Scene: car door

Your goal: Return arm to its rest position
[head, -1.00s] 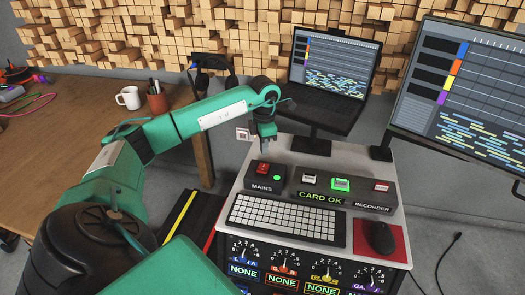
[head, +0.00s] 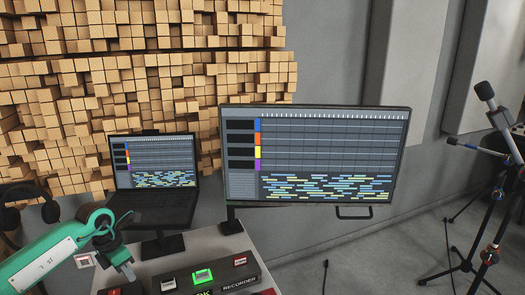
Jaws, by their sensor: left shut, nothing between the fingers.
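My left arm (head: 50,255), green with a white label plate, comes in from the lower left corner. My left gripper (head: 128,271) is shut and empty. My right gripper is not in view.
Headphones (head: 28,205) hang at the left. Microphone stands (head: 490,215) are at the right. Grey floor is open between the monitor and the stands.

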